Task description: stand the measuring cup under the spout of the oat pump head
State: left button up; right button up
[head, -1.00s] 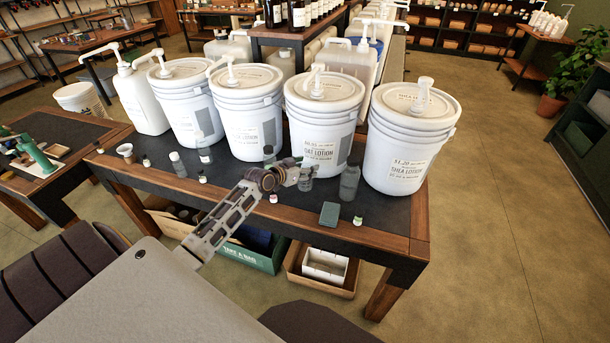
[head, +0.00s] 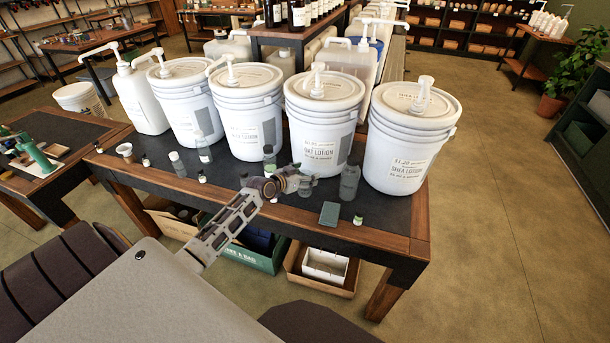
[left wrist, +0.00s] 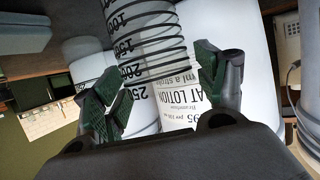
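The clear measuring cup (left wrist: 150,45) with black scale marks stands between my left gripper's fingers in the left wrist view; in the head view the cup (head: 307,187) is small and partly hidden by the gripper. My left gripper (head: 298,182) is low over the table's front half. Its fingers (left wrist: 165,95) are spread either side of the cup; a narrow gap shows at the right finger, and contact at the left is unclear. The white oat lotion bucket (head: 325,125) stands behind the cup, its white pump head (head: 318,80) on the lid. My right gripper is out of view.
Beside the cup stand a grey bottle (head: 349,182) at right and a small bottle (head: 270,157) at left. A green block (head: 329,214) lies near the table's front. The shea lotion bucket (head: 410,135) stands at right; other pump buckets stand at left. The table's front right corner is clear.

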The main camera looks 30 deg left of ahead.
pick_arm(q)
jog(key=shift+r, duration=0.15)
dwell(0.3)
jog(key=shift+s, duration=0.1)
jog(key=shift+v, duration=1.15)
jog(key=v, duration=0.9)
jog(key=shift+s+r, duration=0.15)
jog(key=shift+s, duration=0.05)
